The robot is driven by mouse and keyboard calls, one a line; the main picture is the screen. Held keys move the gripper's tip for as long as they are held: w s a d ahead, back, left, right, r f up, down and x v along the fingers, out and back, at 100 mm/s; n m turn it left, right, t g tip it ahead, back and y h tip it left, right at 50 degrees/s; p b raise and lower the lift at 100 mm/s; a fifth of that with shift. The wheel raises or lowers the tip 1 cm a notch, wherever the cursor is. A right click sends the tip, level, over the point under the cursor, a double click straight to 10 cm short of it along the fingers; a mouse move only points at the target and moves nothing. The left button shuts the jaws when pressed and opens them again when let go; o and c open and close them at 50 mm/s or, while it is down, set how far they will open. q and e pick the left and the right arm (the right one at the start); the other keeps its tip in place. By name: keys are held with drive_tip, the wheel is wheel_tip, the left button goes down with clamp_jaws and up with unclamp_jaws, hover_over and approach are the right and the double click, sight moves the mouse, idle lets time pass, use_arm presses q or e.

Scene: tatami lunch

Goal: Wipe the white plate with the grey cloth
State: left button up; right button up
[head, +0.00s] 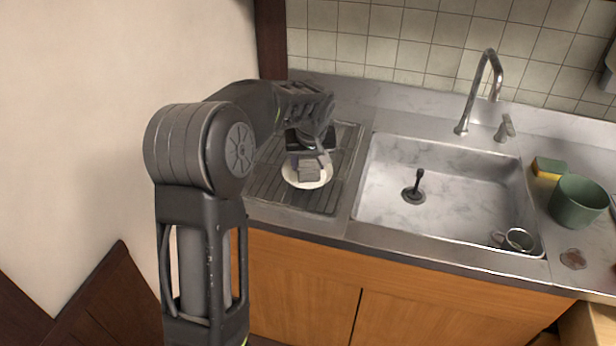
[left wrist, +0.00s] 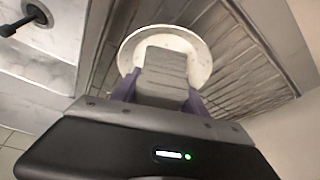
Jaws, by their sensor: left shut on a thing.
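The white plate (head: 291,178) lies on the dark drying rack left of the sink. It also shows in the left wrist view (left wrist: 203,55), with its rim around the cloth. The grey cloth (head: 309,171) is a folded block over the middle of the plate; it shows in the left wrist view (left wrist: 165,70) between the purple fingers. My left gripper (head: 309,161) is above the plate, pointing down, and shut on the cloth (left wrist: 160,95). I cannot tell whether the cloth presses on the plate. My right gripper is in neither view.
The drying rack (head: 268,187) has ridges. A tall faucet (head: 486,80), a sponge (head: 549,167) and a green pot (head: 578,202) stand around the sink.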

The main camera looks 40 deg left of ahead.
use_arm(q)
drive_tip(key=m, duration=0.2)
drive_tip(key=m+t+h, duration=0.1)
drive_tip(key=m, duration=0.1)
drive_tip(key=shift+a+m+h, duration=0.1)
drive_tip(key=shift+m+h, duration=0.2)
drive_tip(key=shift+m, duration=0.1)
drive_tip(key=m+h, duration=0.1)
drive_tip(key=m, duration=0.3)
drive_tip(key=shift+w+f+m+h, duration=0.1)
drive_tip(key=shift+w+m+h, duration=0.1)
drive_tip(key=shift+m+h, duration=0.5)
drive_tip(key=shift+m, duration=0.5)
